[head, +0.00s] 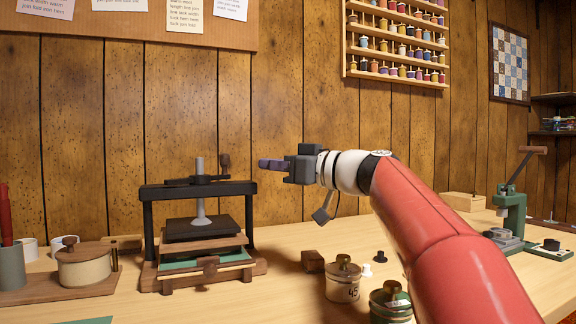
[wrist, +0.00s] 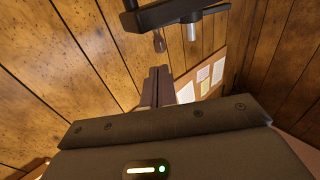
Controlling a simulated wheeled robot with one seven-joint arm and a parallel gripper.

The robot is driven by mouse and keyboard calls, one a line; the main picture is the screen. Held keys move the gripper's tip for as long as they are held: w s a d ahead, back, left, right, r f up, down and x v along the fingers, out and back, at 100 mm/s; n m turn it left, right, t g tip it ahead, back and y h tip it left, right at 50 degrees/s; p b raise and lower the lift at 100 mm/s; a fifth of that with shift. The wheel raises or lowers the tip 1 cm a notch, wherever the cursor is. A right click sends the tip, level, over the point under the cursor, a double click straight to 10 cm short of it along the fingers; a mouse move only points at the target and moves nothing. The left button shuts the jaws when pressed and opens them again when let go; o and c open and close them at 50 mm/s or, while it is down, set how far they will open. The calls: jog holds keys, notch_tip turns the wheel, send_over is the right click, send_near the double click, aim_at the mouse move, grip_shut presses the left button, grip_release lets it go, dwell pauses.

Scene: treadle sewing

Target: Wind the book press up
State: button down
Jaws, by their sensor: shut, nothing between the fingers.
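The book press (head: 147,215) stands on the table at the left in the head view, with a black frame on a wooden base. Its grey screw (head: 199,167) rises through the top beam. A dark crank arm with an upright wooden handle (head: 225,165) sits on top, the handle at the right end. A dark platen (head: 203,230) hangs under the beam above a wooden board. My gripper (head: 262,164) is shut and empty, pointing left, to the right of the handle and apart from it. The wrist view shows the shut fingers (wrist: 157,87), with the crank handle (wrist: 158,42) beyond them.
A lidded pot (head: 84,267) on a wooden board stands left of the press. Weights, including a lidded tin (head: 343,282), and a small wooden block (head: 313,261) stand to its right. A green hand press (head: 510,210) is at the far right. The paneled wall is close behind.

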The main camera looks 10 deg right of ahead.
aim_at(228, 160)
jog(key=p+x, duration=0.1)
jog(key=x, duration=0.7)
jog(key=shift+w+a+p, duration=0.2)
jog(key=shift+a+p, duration=0.05)
jog(key=shift+p, duration=0.05)
